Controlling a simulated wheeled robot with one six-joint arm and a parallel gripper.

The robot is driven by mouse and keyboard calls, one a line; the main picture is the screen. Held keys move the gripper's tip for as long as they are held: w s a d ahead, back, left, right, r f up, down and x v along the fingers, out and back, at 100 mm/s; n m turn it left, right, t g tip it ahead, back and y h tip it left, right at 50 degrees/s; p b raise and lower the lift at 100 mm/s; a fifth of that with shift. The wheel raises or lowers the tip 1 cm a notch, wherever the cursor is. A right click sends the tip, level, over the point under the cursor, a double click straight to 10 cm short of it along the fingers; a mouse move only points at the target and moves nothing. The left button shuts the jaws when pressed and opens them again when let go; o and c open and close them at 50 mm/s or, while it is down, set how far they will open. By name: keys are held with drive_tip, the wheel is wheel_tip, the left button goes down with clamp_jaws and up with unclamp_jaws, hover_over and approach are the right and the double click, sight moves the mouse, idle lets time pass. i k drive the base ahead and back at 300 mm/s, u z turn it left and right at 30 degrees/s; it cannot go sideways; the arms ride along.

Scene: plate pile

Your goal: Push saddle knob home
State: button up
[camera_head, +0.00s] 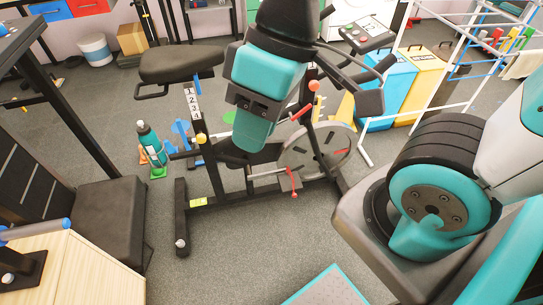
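The exercise bike's black saddle (181,63) sits at the upper left of the bike, on a dark post with a white number strip (193,103). A small yellow knob (201,138) shows on the post below the strip; I take it to be the saddle knob. How far in it sits is too small to tell. My gripper (248,137) hangs from above, just right of the post, seen from behind in teal and black. It appears apart from the yellow knob in the picture. Its fingertips are hidden, and I see nothing held.
The bike's flywheel (300,158), red knob (313,87) and handlebar lie to the right. A black padded bench (108,215) is at lower left.

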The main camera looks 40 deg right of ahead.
sight(201, 138)
drive_tip(key=u, duration=0.4)
drive_tip(key=k, duration=1.1)
drive_tip(key=u, duration=1.3)
drive_tip(key=i, duration=1.35)
drive_tip(key=z, duration=0.95)
drive_tip(key=i, duration=0.3)
drive_tip(key=z, duration=0.4)
